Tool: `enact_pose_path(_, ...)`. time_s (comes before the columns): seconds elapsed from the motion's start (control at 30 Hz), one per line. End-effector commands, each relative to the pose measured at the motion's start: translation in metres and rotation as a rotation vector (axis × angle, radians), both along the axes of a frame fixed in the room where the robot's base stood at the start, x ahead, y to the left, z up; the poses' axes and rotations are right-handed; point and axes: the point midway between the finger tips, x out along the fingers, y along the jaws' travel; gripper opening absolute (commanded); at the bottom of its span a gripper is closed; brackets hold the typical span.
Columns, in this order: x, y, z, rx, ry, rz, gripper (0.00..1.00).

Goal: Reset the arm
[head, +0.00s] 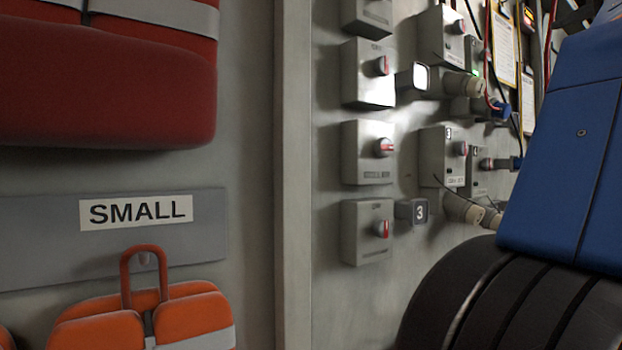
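A large blue panelled part with a black ribbed section (520,305) below it fills the right side of the head view. It looks like part of my own arm, close to the camera, but I cannot be sure. My gripper is not in view, so its fingers and anything in them cannot be seen.
Grey switch boxes (367,222) with red-marked knobs line the wall, with plugs and cables (465,209) beside them. At left, an orange pack (185,318) hangs below a "SMALL" label (137,212), under a dark red padded bag (105,95). A vertical post (293,180) divides them.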

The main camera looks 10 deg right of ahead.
Motion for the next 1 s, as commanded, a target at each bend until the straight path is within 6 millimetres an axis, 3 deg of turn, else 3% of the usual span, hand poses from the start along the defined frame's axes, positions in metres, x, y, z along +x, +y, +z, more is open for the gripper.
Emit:
enact_pose_path(0.73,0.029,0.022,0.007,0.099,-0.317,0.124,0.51)
enact_pose_path(0.87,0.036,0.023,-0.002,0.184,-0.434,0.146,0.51)
enact_pose_path(1.0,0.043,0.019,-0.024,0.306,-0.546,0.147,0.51)
